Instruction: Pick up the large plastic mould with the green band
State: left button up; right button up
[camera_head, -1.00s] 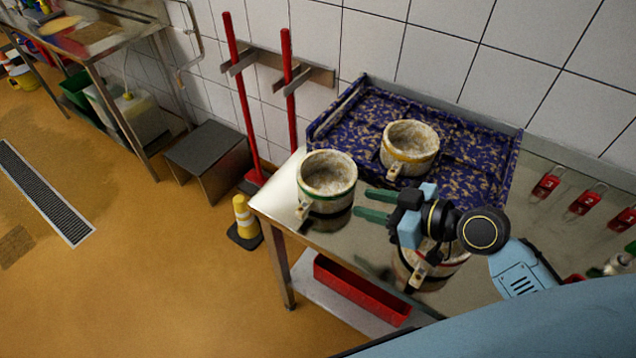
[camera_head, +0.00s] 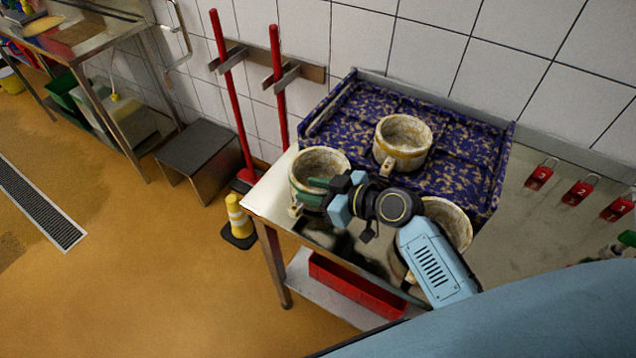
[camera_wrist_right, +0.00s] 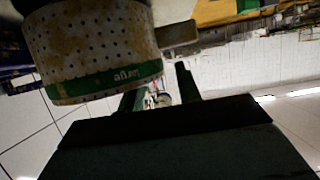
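The large plastic mould with the green band (camera_head: 317,163) stands at the front left of the steel table, off-white and speckled, its tab on the near left side. In the right wrist view its perforated wall and green band marked "large" (camera_wrist_right: 112,78) fill the upper left, upside down. My left gripper is not in view.
A mould with a yellow band (camera_head: 403,148) stands on the blue mottled tray (camera_head: 345,112). Another mould (camera_head: 452,219) is partly hidden behind my right arm. Red padlocks (camera_head: 579,193) lie at the right. A red bin (camera_head: 355,287) is on the shelf below.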

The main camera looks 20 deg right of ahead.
jog(key=shift+w+a+f, duration=0.2)
jog(key=shift+w+a, duration=0.15)
jog(key=shift+w, duration=0.15)
grip_shut()
